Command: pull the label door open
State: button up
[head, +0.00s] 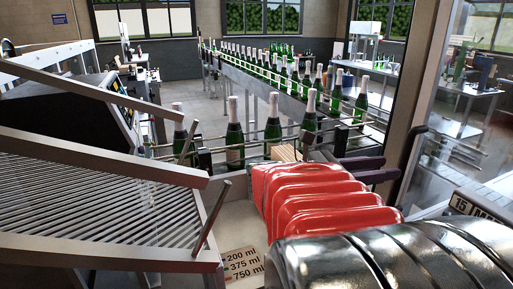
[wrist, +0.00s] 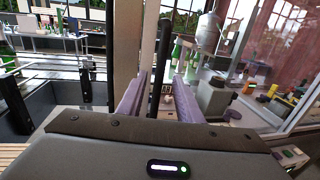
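The label door is a clear panel in a frame at the right of the head view (head: 455,90); its see-through panel also fills the right of the wrist view (wrist: 262,60). A dark upright bar handle (head: 411,152) stands at the door's left edge. My gripper (head: 389,167) has two purple fingers and is open. In the wrist view, the black handle (wrist: 163,50) stands between the spread fingers of my gripper (wrist: 161,80), with gaps seen on both sides. Whether the handle lies fully within their reach is hard to tell. The door looks closed.
Green bottles (head: 235,135) stand on a conveyor in the middle and back. A slatted metal rack (head: 90,195) fills the left. A board with volume labels (head: 243,268) lies low in front. Behind the door panel are a table and several objects (wrist: 215,97).

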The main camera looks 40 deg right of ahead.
aim_at(400, 166)
jog(key=shift+x, duration=3.15)
jog(key=shift+c, duration=0.3)
grip_shut()
